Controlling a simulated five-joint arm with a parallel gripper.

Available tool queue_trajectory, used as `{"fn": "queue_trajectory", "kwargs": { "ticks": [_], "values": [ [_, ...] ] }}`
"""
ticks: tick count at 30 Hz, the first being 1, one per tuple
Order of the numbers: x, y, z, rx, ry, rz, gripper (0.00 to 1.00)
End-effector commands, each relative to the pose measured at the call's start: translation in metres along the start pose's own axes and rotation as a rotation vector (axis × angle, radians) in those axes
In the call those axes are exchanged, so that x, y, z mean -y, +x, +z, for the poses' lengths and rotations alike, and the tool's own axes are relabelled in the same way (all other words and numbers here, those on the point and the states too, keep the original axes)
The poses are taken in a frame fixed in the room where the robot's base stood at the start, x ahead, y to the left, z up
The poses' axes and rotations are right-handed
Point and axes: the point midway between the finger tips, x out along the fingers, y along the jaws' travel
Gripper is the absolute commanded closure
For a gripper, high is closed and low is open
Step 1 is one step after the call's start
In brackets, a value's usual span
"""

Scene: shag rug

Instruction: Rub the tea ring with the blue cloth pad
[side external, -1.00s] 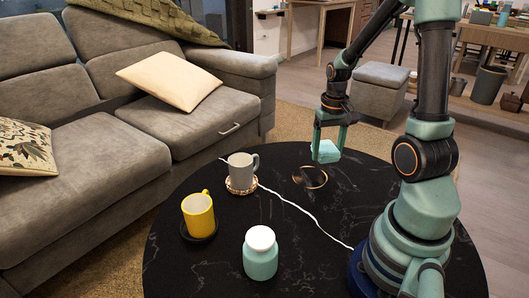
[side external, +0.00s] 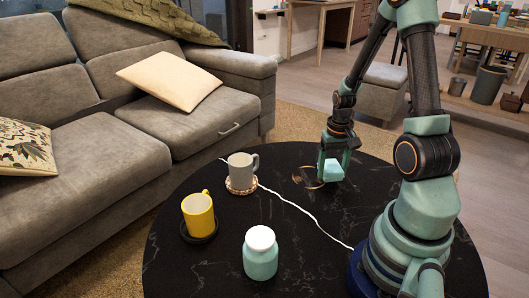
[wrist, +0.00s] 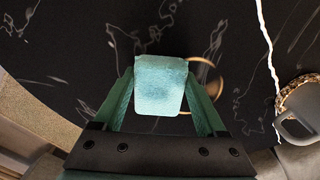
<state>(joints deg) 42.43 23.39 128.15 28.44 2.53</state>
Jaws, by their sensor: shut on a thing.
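The blue cloth pad (side external: 331,170) is a light-blue block between the fingers of my gripper (side external: 338,157). In the wrist view the pad (wrist: 159,86) sits squarely between both fingers (wrist: 160,100). The tea ring (side external: 308,188) is a thin brown circle on the black tabletop. In the side view the pad overlaps the ring's right edge. In the wrist view part of the ring (wrist: 219,78) shows beside the pad's right side, and the rest is hidden behind the pad and finger. The pad is low over the table; I cannot tell whether it touches.
On the round black table (side external: 225,260) stand a grey mug (side external: 241,168) on a patterned coaster (side external: 241,189), a yellow mug (side external: 198,216) on a dark coaster, and a white-lidded teal jar (side external: 260,260). A white cord (side external: 300,210) crosses the tabletop left of the ring.

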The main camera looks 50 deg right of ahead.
Motion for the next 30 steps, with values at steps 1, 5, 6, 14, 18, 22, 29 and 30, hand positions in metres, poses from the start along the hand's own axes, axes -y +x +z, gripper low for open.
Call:
{"fn": "queue_trajectory", "kwargs": {
  "ticks": [1, 5, 6, 14, 18, 22, 29, 30],
  "values": [
    [0.000, 0.005, 0.001, 0.003, 0.000, 0.000, 0.71],
    [0.000, 0.024, 0.001, 0.006, 0.000, 0.000, 0.71],
    [0.004, 0.020, -0.004, -0.002, -0.003, 0.000, 0.78],
    [0.021, 0.021, -0.021, -0.001, -0.002, 0.000, 0.78],
    [0.030, 0.022, -0.030, 0.000, -0.002, 0.000, 0.78],
    [0.038, 0.022, -0.038, 0.000, -0.002, 0.000, 0.78],
    [0.053, 0.022, -0.053, 0.000, -0.002, 0.000, 0.78],
    [0.056, 0.022, -0.055, 0.000, -0.002, 0.000, 0.78]
  ]
}}
